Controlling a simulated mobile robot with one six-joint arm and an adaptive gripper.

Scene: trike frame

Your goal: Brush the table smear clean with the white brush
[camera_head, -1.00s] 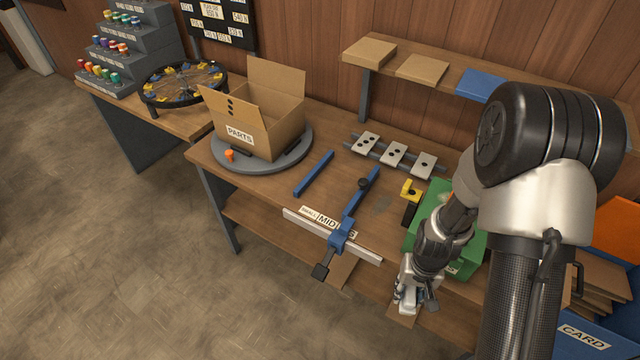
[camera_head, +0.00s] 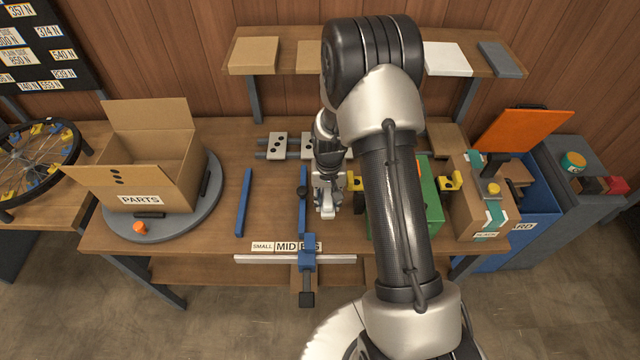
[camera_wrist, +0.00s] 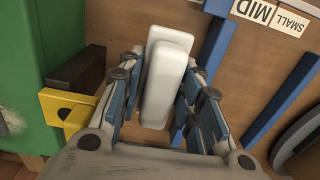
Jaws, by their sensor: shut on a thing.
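My gripper (camera_head: 325,200) is low over the middle of the table (camera_head: 215,145), between the blue rail and the yellow-and-black clamp. In the wrist view my gripper (camera_wrist: 165,105) is shut on the white brush (camera_wrist: 165,80), a rounded white block between the blue-padded fingers. The brush's underside is hidden, so I cannot tell whether it touches the table. The table smear is not visible now; my gripper and arm cover that area.
A blue rail (camera_head: 303,187) stands close left of my gripper. The yellow-and-black clamp (camera_head: 354,181) and green box (camera_head: 433,205) are close right. The PARTS box (camera_head: 155,165) sits on a grey turntable (camera_head: 208,205). A shelf (camera_head: 290,70) runs behind.

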